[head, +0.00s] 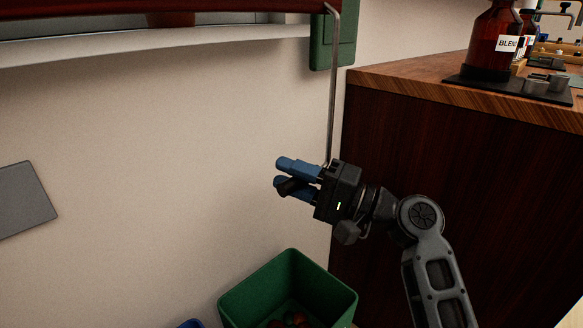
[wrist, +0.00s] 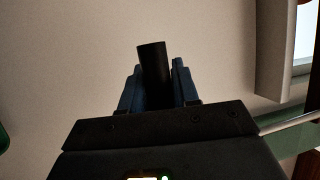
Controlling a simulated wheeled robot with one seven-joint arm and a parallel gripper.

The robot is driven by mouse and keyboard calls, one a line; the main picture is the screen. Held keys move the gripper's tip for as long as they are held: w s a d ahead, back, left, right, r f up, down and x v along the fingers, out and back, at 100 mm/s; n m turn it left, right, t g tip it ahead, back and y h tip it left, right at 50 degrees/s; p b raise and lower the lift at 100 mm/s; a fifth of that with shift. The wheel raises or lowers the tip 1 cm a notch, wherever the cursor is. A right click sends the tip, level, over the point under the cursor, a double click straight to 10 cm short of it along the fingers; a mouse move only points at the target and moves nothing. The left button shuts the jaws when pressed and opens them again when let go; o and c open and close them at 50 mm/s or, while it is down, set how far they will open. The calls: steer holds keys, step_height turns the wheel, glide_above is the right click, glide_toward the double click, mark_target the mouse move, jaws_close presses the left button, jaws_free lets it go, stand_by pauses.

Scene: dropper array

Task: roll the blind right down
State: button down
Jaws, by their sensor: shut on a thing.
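The lower edge of the dark red blind (head: 250,5) crosses the top of the head view; the rest of it is out of frame. A thin grey crank rod (head: 332,95) hangs from near the blind's right end down to behind my gripper (head: 280,174). My gripper's blue fingers are shut on a dark crank handle (head: 290,187), which pokes out between them. In the wrist view the dark handle (wrist: 153,62) stands between the blue fingers, and the rod (wrist: 291,122) runs off to the right. The joint of rod and handle is hidden.
A pale sill (head: 180,46) lies below the blind, with a green panel (head: 346,48) at its right. A wooden cabinet (head: 430,160) with bottles on top stands close to my arm. A green bin (head: 250,302) with small round items is below.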

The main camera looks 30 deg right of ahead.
steer(key=shift+f, duration=0.15)
steer(key=c, duration=0.9)
jaws_free()
steer(key=shift+s+d, duration=0.1)
steer(key=p+v, duration=0.1)
steer(key=v, duration=0.6)
steer(key=shift+s+d+f, duration=0.1)
steer(key=shift+s+d, duration=0.05)
steer(key=shift+s, duration=0.05)
